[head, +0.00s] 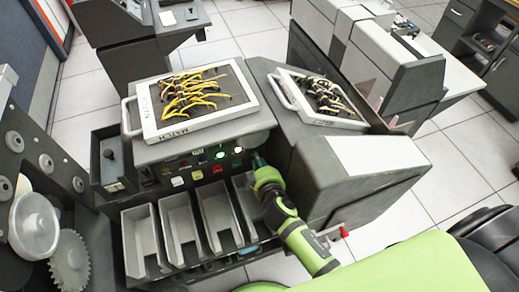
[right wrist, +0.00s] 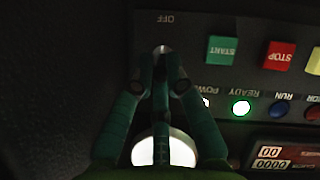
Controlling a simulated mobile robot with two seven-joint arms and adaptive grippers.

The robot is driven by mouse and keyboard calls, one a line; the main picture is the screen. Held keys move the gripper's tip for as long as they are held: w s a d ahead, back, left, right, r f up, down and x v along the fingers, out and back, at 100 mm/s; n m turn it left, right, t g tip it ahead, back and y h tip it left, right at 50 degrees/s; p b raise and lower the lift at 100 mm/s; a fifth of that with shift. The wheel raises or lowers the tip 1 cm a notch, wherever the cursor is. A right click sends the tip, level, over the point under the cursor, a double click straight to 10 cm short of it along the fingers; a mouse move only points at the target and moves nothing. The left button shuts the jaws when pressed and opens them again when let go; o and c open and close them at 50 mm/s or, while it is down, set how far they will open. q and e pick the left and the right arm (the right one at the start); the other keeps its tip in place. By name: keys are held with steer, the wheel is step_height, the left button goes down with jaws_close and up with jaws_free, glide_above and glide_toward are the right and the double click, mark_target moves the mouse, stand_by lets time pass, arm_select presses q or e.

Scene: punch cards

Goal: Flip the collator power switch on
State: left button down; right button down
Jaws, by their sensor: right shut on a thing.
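The power switch (right wrist: 162,48) shows in the right wrist view as a small pale metal tip between my right fingertips, beside the upside-down OFF label (right wrist: 165,19). My right gripper (right wrist: 162,62) is shut on it, and the fingers hide most of the lever. In the head view my right gripper (head: 258,163) reaches the front control panel (head: 205,165) of the collator (head: 205,135) at its right end. The switch is hidden there behind the gripper. I cannot tell which way the lever is tilted. My left gripper is not in view.
A green START button (right wrist: 222,49) and a red STOP button (right wrist: 278,55) sit beside the switch. The READY lamp (right wrist: 240,107) is lit; the RUN lamp (right wrist: 280,109) is dark blue. Grey card pockets (head: 181,228) stand below the panel. A wired plugboard (head: 150,110) lies on top.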

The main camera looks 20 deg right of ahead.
steer(key=p, duration=0.1)
steer(key=r+g+p, duration=0.1)
steer(key=shift+w+a+r+p, duration=0.1)
steer(key=shift+w+r+p, duration=0.1)
steer(key=shift+w+p, duration=0.1)
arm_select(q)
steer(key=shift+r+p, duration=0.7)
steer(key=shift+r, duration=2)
arm_select(e)
steer(key=shift+g, duration=0.7)
steer(key=c, duration=1.2)
jaws_free()
steer(key=shift+c, duration=0.2)
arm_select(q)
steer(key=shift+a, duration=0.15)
arm_select(e)
steer(key=shift+f, duration=0.1)
steer(key=v, duration=0.8)
